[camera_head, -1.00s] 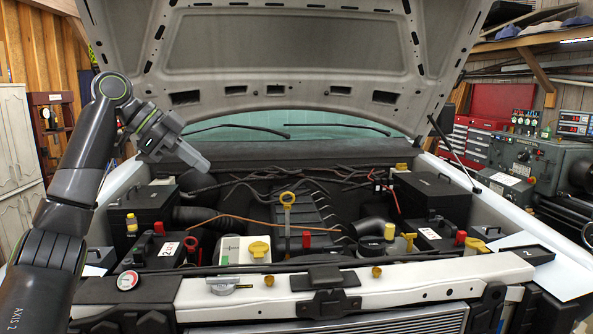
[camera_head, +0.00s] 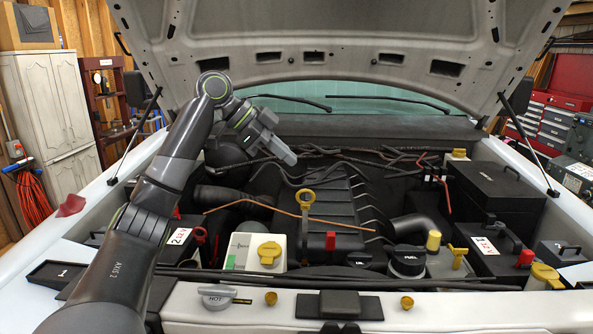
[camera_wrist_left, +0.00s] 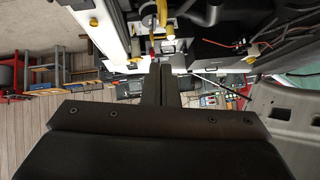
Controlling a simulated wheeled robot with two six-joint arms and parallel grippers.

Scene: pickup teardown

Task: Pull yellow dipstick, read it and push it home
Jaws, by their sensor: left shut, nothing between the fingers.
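The yellow dipstick (camera_head: 305,197) stands in the middle of the engine bay, its ring handle on top and its shaft running down in front of the black ribbed engine cover (camera_head: 325,218). My left gripper (camera_head: 287,156) is shut and empty, above and a little left of the ring in the head view, apart from it in the picture. In the left wrist view its closed fingers (camera_wrist_left: 161,84) point toward the bay. Yellow parts (camera_wrist_left: 168,46) show beyond them, but I cannot tell which they are. The dipstick's lower end is hidden. My right gripper is not in view.
An orange-brown hose (camera_head: 260,204) crosses left of the dipstick. A red cap (camera_head: 330,241) stands near its foot. A white reservoir with a yellow cap (camera_head: 268,253) is front left. The open hood (camera_head: 330,40) hangs above. A black box (camera_head: 500,195) fills the right side.

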